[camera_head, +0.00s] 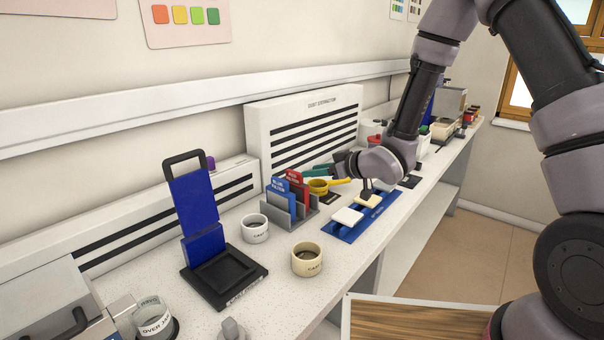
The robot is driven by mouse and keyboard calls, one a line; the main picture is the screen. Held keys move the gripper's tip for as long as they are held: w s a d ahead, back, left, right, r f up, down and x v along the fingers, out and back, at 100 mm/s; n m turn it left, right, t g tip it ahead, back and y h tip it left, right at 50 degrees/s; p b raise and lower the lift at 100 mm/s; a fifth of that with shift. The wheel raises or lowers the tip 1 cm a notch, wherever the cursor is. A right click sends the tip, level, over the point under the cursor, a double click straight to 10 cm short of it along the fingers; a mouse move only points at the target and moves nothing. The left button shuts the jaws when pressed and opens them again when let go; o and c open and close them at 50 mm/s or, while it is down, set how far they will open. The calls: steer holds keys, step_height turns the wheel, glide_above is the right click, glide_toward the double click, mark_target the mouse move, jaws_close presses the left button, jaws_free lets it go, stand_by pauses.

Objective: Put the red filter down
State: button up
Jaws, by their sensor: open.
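A red piece with white lettering (297,189), the only filter-like red thing I can make out, stands upright in a grey slotted rack (303,214). A blue lettered piece (280,196) stands beside it in the same rack. My gripper (367,192) is to the right of the rack, low over the blue tray (345,235), and apart from the red piece. Its jaws are open, and I see nothing held in them. A pale yellow tile (368,201) lies just below the fingers, and a white tile (347,216) lies to its left.
A white cup (255,229) and a cream cup (307,260) stand in front. A blue panel on a black stand (196,215) rises at left. A white slotted extractor (300,130) backs the counter. Bare counter shows at front.

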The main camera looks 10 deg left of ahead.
steer(key=shift+v, duration=1.8)
steer(key=w+d+r+m+t+h, duration=0.15)
steer(key=d+r+m+h, duration=0.3)
steer(key=d+r, duration=0.6)
steer(key=d+r+m+t+h, duration=0.2)
steer(key=d+r+m+h, duration=0.4)
steer(key=d, duration=0.7)
steer(key=s+d+r+m+g, duration=0.1)
steer(key=s+d+r+m, duration=0.1)
steer(key=s, duration=0.5)
steer(key=s+d+r+m+g, duration=0.1)
steer(key=s+d+r, duration=0.2)
steer(key=s, duration=0.4)
steer(key=s+d+r+m+g+y, duration=0.1)
steer(key=s+d+r+m, duration=0.1)
steer(key=s+r, duration=0.2)
steer(key=s, duration=0.3)
steer(key=shift+d+m, duration=0.2)
steer(key=shift+m, duration=0.15)
